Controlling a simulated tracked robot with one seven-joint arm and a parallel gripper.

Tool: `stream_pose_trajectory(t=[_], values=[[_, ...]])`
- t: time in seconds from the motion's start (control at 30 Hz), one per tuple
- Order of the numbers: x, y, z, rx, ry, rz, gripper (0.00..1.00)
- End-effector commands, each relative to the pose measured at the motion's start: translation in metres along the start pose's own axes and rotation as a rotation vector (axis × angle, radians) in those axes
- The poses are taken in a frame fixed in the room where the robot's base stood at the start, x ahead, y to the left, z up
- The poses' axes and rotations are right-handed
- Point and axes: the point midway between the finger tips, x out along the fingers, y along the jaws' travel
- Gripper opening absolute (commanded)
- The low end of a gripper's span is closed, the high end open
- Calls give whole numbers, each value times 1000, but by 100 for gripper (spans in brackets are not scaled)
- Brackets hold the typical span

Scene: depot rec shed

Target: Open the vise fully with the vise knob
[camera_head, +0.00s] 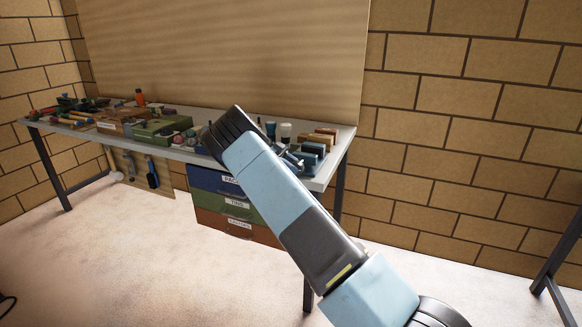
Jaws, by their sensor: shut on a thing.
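What looks like the blue vise (314,150) sits near the right end of the workbench, partly covered by my arm. A thin silvery rod shows at its left side, but I cannot tell whether this is the vise knob. How far the jaws are open is too small to tell. My arm reaches up from the lower right, and its dark joint is in front of the bench just left of the vise. My gripper is hidden behind my arm, so its fingers and what they hold do not show.
The workbench (343,140) carries brown blocks (320,138) behind the vise, a white-topped bottle (285,132), a green case (160,130) and several tools at left. Labelled drawers (225,203) hang below. A tan backboard (230,50) stands behind. Open floor lies in front.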

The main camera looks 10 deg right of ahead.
Motion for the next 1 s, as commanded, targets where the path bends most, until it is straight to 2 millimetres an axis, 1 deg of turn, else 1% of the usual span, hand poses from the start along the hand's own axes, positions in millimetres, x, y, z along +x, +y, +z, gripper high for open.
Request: stream_pose_trajectory(t=[0.03, 0.23, 0.27, 0.43, 0.47, 0.77, 0.87, 1.0], values=[[-2, -3, -2, 5, -3, -9, 7], [-1, -3, -2, 5, -4, -8, 7], [-1, -3, -3, 5, -4, -8, 41], [0, -2, -2, 3, -3, -5, 57], [0, -2, -2, 3, -3, -4, 58], [-2, -1, -1, 2, -2, 0, 58], [-7, 0, -3, 3, -2, 2, 58], [-23, 3, -6, 4, -2, 5, 58]])
